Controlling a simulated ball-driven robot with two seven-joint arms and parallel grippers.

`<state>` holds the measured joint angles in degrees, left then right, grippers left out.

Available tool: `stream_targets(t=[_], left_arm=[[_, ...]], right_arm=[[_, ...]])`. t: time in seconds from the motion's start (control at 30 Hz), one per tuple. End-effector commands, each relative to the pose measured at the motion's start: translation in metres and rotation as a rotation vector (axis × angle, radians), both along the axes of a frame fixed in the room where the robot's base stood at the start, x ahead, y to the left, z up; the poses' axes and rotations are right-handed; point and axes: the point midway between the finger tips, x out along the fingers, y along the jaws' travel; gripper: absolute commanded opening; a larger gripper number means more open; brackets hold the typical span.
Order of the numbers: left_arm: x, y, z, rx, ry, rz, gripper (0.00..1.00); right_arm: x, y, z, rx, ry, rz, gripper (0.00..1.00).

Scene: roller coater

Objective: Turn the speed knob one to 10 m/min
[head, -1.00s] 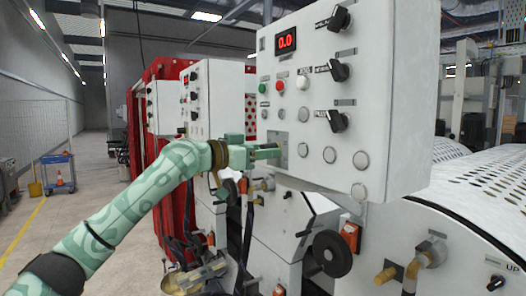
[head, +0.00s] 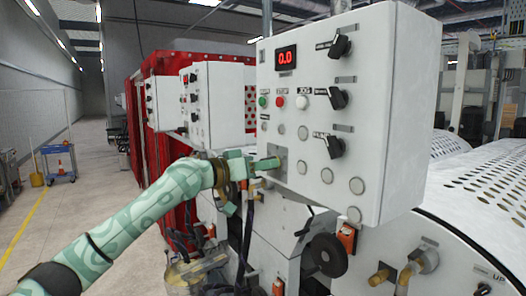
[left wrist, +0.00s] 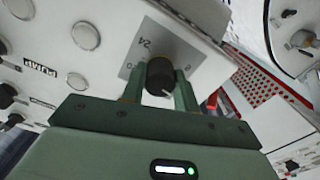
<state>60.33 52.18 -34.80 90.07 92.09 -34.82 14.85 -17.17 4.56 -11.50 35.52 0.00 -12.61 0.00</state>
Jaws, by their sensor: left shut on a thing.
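The speed knob (left wrist: 159,73) is a black round knob with a pale pointer line, on a silver scale plate (left wrist: 178,48) in the left wrist view. A "24" and other marks show on the plate. My left gripper (left wrist: 159,92) has one finger on each side of the knob and is shut on it. In the head view my left gripper (head: 272,163) reaches the lower left of the white control box (head: 390,130) and hides the knob. My right gripper is not in view.
Several black selector knobs (head: 338,97) and push buttons (head: 303,103) sit on the same panel. A black handwheel (head: 327,255) and a perforated white roller cover (head: 490,185) are below and right. Open floor (head: 85,205) lies at the left.

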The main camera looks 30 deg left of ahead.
Motion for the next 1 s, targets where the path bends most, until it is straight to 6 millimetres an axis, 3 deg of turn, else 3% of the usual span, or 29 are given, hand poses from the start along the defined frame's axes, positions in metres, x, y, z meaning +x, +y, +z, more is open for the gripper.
stream_targets(t=[0.03,0.3,0.8,0.83,0.9,1.0], left_arm=[[0.0,0.001,0.005,-0.023,0.013,0.001,0.07],[0.0,0.001,0.003,-0.11,0.062,0.001,0.07],[0.0,0.001,0.001,-0.13,0.072,0.001,0.07],[0.0,0.001,0.001,-0.13,0.072,0.001,0.35],[0.0,0.001,0.001,-0.13,0.072,0.001,0.51],[0.0,0.001,0.001,-0.129,0.073,0.001,0.51]], right_arm=[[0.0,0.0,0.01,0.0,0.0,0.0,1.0],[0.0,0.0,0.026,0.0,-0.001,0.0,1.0],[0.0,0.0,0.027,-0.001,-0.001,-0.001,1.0],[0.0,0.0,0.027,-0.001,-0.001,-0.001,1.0],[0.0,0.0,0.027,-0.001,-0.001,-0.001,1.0],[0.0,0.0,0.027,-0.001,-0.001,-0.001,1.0]])
